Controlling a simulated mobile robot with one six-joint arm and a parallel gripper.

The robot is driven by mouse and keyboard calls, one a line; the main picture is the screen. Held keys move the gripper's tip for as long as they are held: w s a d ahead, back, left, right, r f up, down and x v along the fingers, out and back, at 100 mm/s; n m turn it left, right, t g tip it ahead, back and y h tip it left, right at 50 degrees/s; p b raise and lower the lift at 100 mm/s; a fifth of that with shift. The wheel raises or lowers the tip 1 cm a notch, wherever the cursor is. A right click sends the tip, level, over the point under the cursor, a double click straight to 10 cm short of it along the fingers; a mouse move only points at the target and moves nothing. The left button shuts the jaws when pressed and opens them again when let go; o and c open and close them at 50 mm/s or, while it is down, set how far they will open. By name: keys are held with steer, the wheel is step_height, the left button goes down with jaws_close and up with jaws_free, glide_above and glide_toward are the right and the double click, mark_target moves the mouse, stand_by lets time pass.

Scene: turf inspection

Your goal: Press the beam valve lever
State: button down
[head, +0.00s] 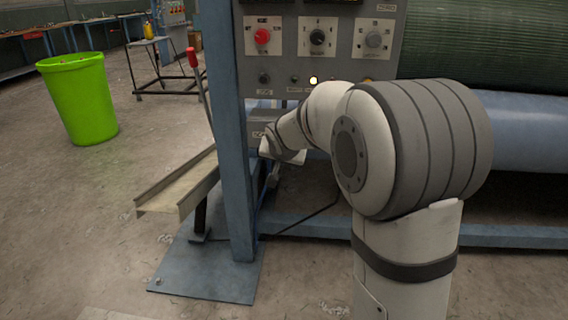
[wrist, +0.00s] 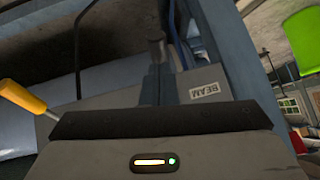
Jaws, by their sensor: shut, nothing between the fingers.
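In the wrist view, a grey box (wrist: 226,76) carries a label reading BEAM. A yellow handle (wrist: 22,97) on a thin metal rod shows at the left edge and looks like a lever; the rod's lower end is hidden behind my gripper's body. My gripper (wrist: 158,72) is shut and empty, its dark fingers together in front of the grey box, to the right of the yellow handle. I cannot tell whether the fingers touch anything. In the head view, the box (head: 257,116) sits below the control panel, and my arm hides most of the gripper.
A blue post (head: 232,170) stands just left of the box. A control panel (head: 290,60) with knobs is above. A red-handled lever (head: 192,57) rises behind the post. A metal channel (head: 175,185) juts left. A green bin (head: 78,100) stands on open floor.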

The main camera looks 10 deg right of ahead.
steer(key=shift+f+b, duration=0.8)
steer(key=shift+f, duration=0.1)
steer(key=shift+s+f, duration=0.15)
steer(key=shift+f, duration=0.15)
steer(key=s+f+p+v, duration=0.1)
steer(key=p+v, duration=0.2)
steer(key=v, duration=1)
steer(key=shift+s+f, duration=0.25)
steer(key=shift+s, duration=0.2)
steer(key=shift+a+p, duration=0.15)
steer(key=shift+p, duration=0.15)
steer(key=s+d+r+n+g+p, duration=0.1)
steer(key=s+r+n+g+p, duration=0.1)
steer(key=s+r+p, duration=0.9)
steer(key=s+d+r+n+g+y+p, duration=0.1)
steer(key=s+r+g+p, duration=0.3)
steer(key=s+r+p, duration=0.7)
steer(key=s+n+p, duration=0.1)
steer(key=s+p, duration=0.1)
steer(key=p, duration=0.6)
steer(key=shift+s+d+p, duration=0.25)
steer(key=shift+s+p, duration=0.1)
steer(key=shift+r, duration=0.15)
